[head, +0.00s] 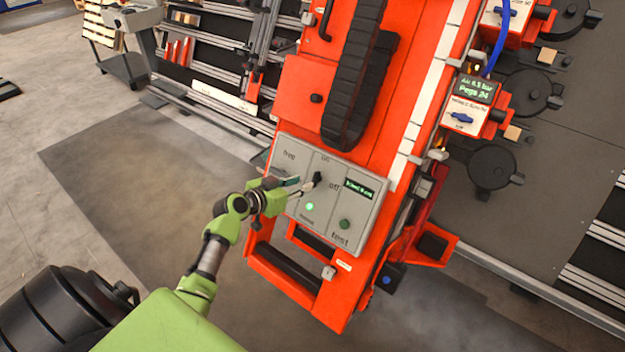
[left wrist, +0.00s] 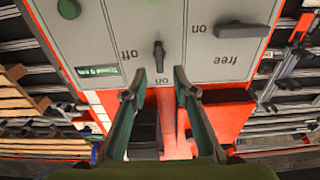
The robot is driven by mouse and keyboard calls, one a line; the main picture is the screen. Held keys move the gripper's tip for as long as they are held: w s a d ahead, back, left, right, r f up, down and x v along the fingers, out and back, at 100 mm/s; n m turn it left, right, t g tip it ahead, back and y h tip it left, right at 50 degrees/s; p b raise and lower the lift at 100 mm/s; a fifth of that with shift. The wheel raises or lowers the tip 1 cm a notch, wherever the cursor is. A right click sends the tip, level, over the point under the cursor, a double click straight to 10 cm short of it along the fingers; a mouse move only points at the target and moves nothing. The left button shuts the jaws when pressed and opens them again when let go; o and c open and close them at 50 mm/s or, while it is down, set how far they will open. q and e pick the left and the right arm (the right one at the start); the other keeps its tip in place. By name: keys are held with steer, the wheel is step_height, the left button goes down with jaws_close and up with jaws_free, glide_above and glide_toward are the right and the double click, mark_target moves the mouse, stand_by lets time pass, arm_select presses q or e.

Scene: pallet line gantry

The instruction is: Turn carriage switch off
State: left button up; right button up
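The carriage switch, a black knob (head: 317,178), sits on the grey panel (head: 345,221) of the orange carriage, between an "on" label and an "off" label to its right. In the left wrist view the panel is upside down, and the knob (left wrist: 159,53) appears to point at "on". My left gripper (head: 303,185) is in front of the panel, just left of the knob. In the left wrist view its two fingers (left wrist: 154,83) are spread and empty, with the knob beyond the tips and roughly between them. My right gripper is not in view.
A second black switch (left wrist: 243,30) marked "free" and "on" is close by on the panel. A green light (head: 309,206), a green button (head: 344,224) marked "test" and a small display (head: 359,188) share it. A black cable chain (head: 352,80) runs above.

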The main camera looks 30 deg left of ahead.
mark_target(314, 179)
arm_select(q)
steer(key=x, duration=0.5)
steer(key=shift+d, duration=0.1)
steer(key=shift+x, duration=0.9)
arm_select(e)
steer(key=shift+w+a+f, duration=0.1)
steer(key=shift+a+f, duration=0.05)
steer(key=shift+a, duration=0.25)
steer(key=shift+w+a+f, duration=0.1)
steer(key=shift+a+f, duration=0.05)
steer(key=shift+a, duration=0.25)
arm_select(q)
steer(key=shift+c, duration=0.2)
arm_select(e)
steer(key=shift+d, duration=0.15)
arm_select(q)
jaws_close()
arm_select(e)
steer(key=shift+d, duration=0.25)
